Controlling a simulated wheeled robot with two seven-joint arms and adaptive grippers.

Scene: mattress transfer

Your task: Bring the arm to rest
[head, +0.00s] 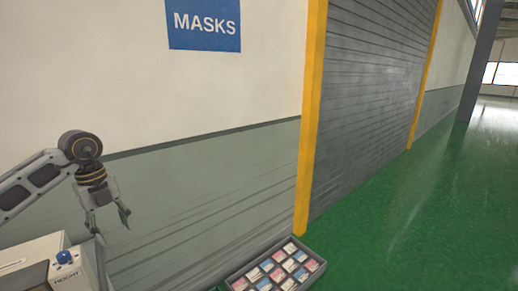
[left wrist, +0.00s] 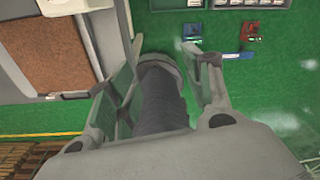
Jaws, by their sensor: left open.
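My left arm comes in from the left edge of the head view. It bends at a dark round joint, and my left gripper (head: 109,222) hangs below it, fingers downward. The gripper is open, and I see nothing held in it in the head view. In the left wrist view, the two fingers of the left gripper (left wrist: 175,75) stand apart. A dark grey cylinder shows between them; I cannot tell its distance or whether they touch it. My right gripper is not in view.
A light box with a blue knob (head: 65,257) marked HEIGHT stands below the gripper. A tray (head: 233,276) of small red, white and blue packets is at the bottom middle. A pale wall with a MASKS sign (head: 204,24) is behind. Green floor (head: 430,220) is clear at right.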

